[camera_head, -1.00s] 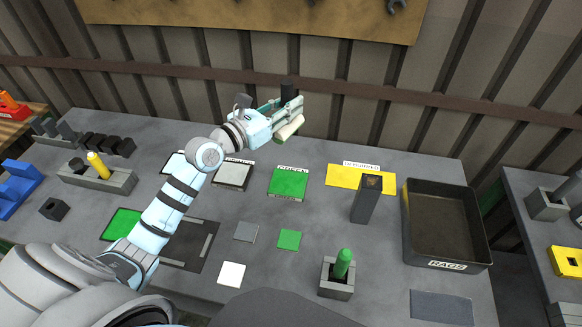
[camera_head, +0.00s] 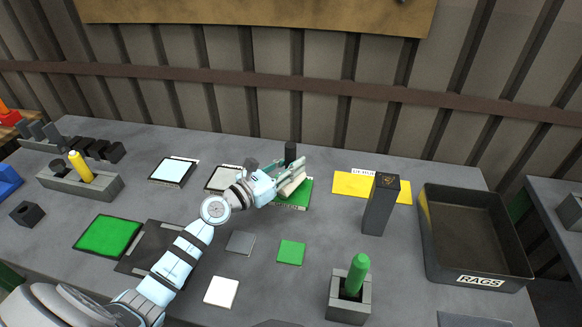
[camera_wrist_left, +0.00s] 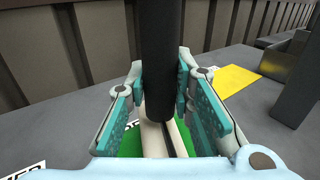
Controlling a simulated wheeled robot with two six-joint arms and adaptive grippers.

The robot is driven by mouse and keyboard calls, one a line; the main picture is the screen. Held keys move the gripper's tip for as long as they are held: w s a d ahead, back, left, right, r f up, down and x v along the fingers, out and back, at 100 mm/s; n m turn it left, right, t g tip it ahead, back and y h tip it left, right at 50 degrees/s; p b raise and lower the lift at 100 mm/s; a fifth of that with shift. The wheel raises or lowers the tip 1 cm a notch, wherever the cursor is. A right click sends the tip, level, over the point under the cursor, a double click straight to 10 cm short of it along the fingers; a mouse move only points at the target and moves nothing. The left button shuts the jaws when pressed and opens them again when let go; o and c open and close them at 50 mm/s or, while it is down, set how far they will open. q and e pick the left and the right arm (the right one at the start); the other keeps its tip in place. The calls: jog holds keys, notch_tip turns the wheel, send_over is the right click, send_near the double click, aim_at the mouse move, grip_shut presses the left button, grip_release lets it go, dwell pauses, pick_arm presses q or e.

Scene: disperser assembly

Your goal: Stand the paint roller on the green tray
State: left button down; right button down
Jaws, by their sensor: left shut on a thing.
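My left gripper (camera_head: 290,178) is shut on the paint roller, whose black handle (camera_head: 290,152) stands upright above the fingers. In the left wrist view the handle (camera_wrist_left: 158,60) runs between the teal finger pads, and the cream roller (camera_wrist_left: 153,139) shows below. The green tray (camera_head: 301,198) is directly under and behind the gripper, partly hidden by it; a strip of it shows in the left wrist view (camera_wrist_left: 130,146). I cannot tell whether the roller touches the tray. My right gripper is not in view.
Two pale trays (camera_head: 173,171) (camera_head: 222,178) are left of the green tray. A yellow sheet (camera_head: 352,184) and a dark upright block (camera_head: 380,207) stand to its right, then the RAGS bin (camera_head: 479,235). A green square (camera_head: 291,252) lies in front.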

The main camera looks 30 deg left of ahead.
pick_arm(q)
jog(key=shift+f, duration=0.15)
jog(key=c, duration=1.4)
grip_release()
jog(key=shift+r, duration=0.3)
jog(key=b+v, duration=0.5)
jog(key=v, duration=0.7)
